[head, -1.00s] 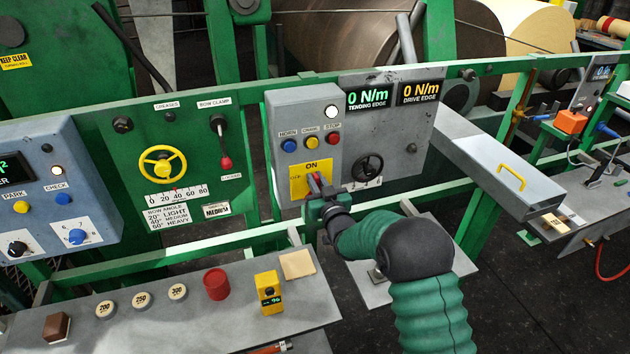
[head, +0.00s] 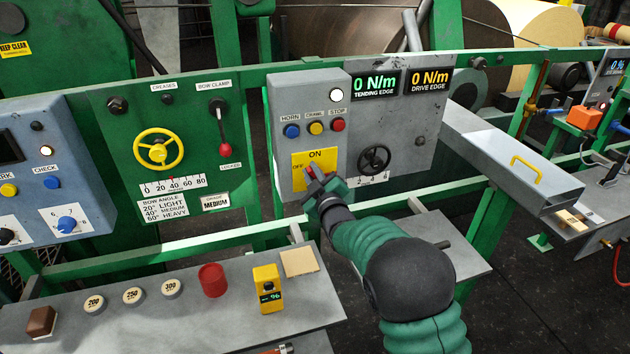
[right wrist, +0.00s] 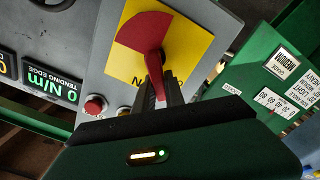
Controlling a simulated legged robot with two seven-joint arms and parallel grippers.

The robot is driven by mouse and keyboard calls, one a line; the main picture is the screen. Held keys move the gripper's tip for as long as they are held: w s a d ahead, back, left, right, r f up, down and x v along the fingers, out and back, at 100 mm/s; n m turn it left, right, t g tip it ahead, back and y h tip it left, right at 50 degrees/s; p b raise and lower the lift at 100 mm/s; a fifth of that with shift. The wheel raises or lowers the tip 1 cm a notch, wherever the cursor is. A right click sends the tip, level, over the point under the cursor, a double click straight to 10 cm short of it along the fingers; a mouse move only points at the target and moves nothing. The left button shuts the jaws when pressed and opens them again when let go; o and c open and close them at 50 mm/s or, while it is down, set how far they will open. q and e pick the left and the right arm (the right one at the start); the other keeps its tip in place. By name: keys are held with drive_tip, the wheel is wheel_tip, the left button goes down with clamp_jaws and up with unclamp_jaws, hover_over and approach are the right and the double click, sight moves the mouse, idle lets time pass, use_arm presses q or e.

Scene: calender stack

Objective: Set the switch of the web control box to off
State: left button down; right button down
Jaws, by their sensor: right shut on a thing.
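The web control box (head: 296,95) is the grey panel box with a white lamp, three buttons and a yellow plate (head: 327,156) marked ON at the top and OFF at the left. The switch is a red disc with a red handle; it shows clearly in the right wrist view (right wrist: 140,32), but is mostly hidden by my gripper in the head view. My right gripper (head: 313,177) is at the plate, tilted, and shut on the red handle. In the right wrist view the fingers (right wrist: 160,92) close around the handle's end, partly covering the ON label. I cannot tell the exact setting. My left gripper is not in view.
A green panel with a yellow wheel (head: 158,150) is to the left. Below, a grey shelf (head: 215,317) holds small items.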

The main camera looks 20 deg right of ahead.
drive_tip(key=shift+a+f+n+b, duration=0.25)
drive_tip(key=shift+f+n+b, duration=0.25)
drive_tip(key=shift+n+b, duration=1)
drive_tip(key=shift+a+f+n+b, duration=0.2)
drive_tip(key=shift+f+n+b, duration=0.35)
drive_tip(key=shift+n+b, duration=1)
drive_tip(key=shift+a+f+n+b, duration=0.25)
drive_tip(key=shift+f+n+b, duration=0.25)
drive_tip(key=shift+n+b, duration=1)
drive_tip(key=shift+n+p, duration=0.4)
drive_tip(key=shift+n, duration=0.15)
drive_tip(key=c, duration=1.4)
unclamp_jaws()
drive_tip(key=shift+s+r, duration=0.1)
drive_tip(key=shift+r, duration=0.05)
drive_tip(key=s, duration=1.6)
drive_tip(key=shift+s+d, duration=0.3)
drive_tip(key=shift+s, duration=0.05)
